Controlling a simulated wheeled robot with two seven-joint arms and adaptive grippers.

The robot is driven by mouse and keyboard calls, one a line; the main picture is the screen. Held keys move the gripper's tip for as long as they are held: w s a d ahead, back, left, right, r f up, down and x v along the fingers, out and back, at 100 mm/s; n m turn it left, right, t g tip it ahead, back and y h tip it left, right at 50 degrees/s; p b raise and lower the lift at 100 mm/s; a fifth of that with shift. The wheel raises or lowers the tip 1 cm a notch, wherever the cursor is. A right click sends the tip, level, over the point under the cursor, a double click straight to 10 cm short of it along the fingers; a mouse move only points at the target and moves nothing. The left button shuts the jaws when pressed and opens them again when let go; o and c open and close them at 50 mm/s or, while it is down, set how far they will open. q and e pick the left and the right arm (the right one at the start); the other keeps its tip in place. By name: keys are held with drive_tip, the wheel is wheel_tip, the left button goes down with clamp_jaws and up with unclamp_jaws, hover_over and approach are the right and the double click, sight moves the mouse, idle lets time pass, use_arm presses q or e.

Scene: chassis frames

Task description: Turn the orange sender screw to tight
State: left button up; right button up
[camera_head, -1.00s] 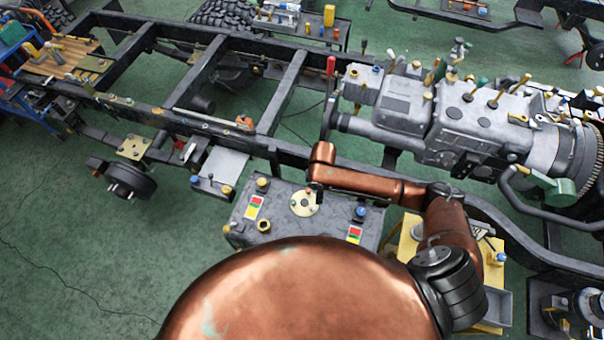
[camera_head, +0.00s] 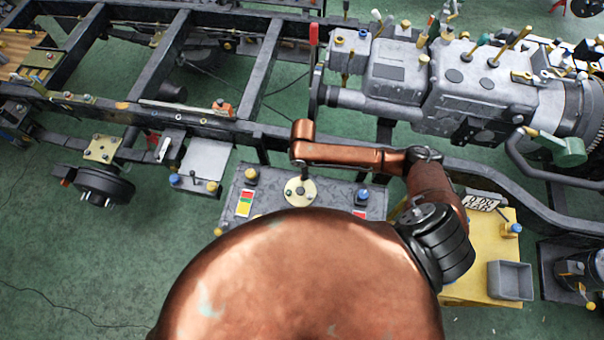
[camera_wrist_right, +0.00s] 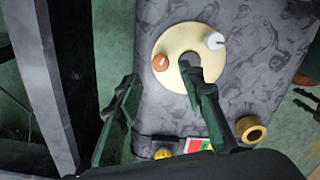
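The orange sender screw (camera_wrist_right: 160,62) is a small orange head on the left of a round cream plate (camera_wrist_right: 178,82). The plate is on top of a grey mottled tank (camera_wrist_right: 150,30); in the head view the plate (camera_head: 291,193) sits beside the frame rail. My right gripper (camera_wrist_right: 159,72) is open above the plate, with the orange screw between its two dark fingers in the right wrist view. Contact cannot be told. In the head view the copper arm and wrist mostly hide this gripper (camera_head: 305,174). My left gripper is not in view.
A white screw (camera_wrist_right: 214,41) and a brass cap (camera_wrist_right: 251,130) stand nearby on the tank. A dark frame rail (camera_wrist_right: 50,85) runs close on the left. A yellow block (camera_head: 470,285) with a grey tray (camera_head: 510,281) stands right of the tank, and an engine (camera_head: 470,90) is behind.

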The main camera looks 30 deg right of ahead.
drive_tip(key=shift+s+f+b, duration=0.1)
drive_tip(key=shift+f+b, duration=0.3)
drive_tip(key=shift+f, duration=2.4)
drive_tip(key=shift+c, duration=0.4)
clamp_jaws()
